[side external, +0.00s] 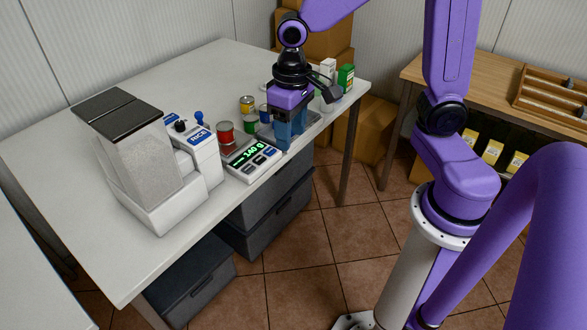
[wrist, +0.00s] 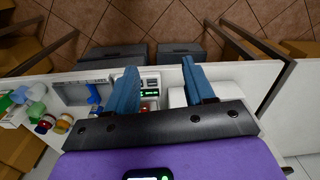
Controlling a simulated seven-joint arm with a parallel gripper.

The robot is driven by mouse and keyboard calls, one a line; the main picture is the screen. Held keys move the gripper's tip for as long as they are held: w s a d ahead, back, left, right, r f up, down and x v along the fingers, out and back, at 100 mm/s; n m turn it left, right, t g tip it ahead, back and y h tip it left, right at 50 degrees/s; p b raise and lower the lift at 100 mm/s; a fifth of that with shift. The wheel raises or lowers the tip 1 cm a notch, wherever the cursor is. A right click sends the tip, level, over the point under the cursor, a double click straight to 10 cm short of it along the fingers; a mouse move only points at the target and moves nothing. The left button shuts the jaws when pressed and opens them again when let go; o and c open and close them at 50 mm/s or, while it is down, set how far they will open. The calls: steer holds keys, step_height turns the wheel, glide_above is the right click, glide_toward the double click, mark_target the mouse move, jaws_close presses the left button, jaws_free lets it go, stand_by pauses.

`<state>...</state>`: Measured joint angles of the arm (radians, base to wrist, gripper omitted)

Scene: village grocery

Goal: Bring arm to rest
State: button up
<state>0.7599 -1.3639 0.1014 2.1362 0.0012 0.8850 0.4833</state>
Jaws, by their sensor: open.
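My gripper (side external: 287,143) is above the near edge of the white table, to the right of the scale, with its blue fingers pointing down. In the wrist view, my gripper (wrist: 160,70) is open, its two fingers well apart and nothing held between them. The scale (side external: 252,163) reads 140 g in green; part of it shows between the fingers in the wrist view (wrist: 150,88). My arm bends over the table from the right in the side view.
The table's far left is bare.

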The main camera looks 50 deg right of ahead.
steer(key=s+d+n, duration=0.1)
steer(key=s+n, duration=1)
steer(key=s, duration=0.6)
steer(key=shift+d+r, duration=0.35)
steer(key=shift+d, duration=0.05)
